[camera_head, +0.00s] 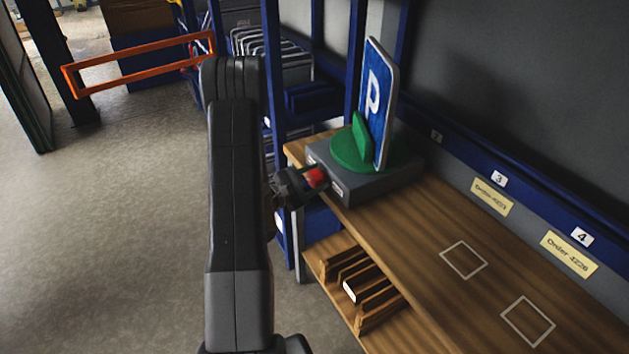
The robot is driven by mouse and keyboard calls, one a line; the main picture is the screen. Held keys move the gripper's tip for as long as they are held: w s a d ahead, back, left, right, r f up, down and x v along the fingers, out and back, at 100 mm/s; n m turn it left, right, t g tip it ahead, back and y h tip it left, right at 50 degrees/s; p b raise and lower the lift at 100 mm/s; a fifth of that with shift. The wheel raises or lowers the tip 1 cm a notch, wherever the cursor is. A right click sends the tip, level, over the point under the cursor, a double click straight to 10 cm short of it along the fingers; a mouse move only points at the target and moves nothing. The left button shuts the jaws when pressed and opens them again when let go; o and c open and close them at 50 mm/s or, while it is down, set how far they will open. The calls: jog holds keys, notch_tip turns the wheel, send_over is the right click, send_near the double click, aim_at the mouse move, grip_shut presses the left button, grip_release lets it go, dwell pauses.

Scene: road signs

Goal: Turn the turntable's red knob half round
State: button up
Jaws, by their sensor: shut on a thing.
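The turntable has a grey box base (350,190) at the far end of the wooden bench and a round green plate (345,152) on top. A blue parking sign (375,105) with a white P stands upright on the plate, with a green block (361,132) in front of it. The red knob (315,177) is on the side of the base that faces left. My gripper (303,182) reaches it from the left and is shut on it. My arm hides part of the gripper, and the fingertips are small and dark.
The wooden bench top (425,235) is clear in front of the turntable, with white square outlines on it. A wooden rack (365,290) with slots sits below the bench edge. A blue shelf frame (275,80) stands behind my arm. An orange frame (140,62) is at the upper left.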

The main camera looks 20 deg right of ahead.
jog(key=n+b, duration=0.1)
jog(key=n, duration=0.5)
jog(key=shift+w+r, duration=0.1)
jog(key=n+g, duration=0.1)
jog(key=n, duration=0.4)
jog(key=shift+w+y, duration=0.1)
jog(key=shift+y, duration=0.3)
jog(key=shift+p, duration=0.3)
jog(key=o, duration=0.7)
jog(key=shift+a, duration=0.1)
jog(key=a, duration=0.4)
jog(key=s+a+r+b, duration=0.1)
jog(key=a, duration=0.8)
jog(key=shift+s+a+r+b, duration=0.25)
jog(key=shift+s+a+b, duration=0.05)
jog(key=shift+s+b, duration=0.1)
jog(key=shift+w+d, duration=0.1)
jog(key=shift+d, duration=0.05)
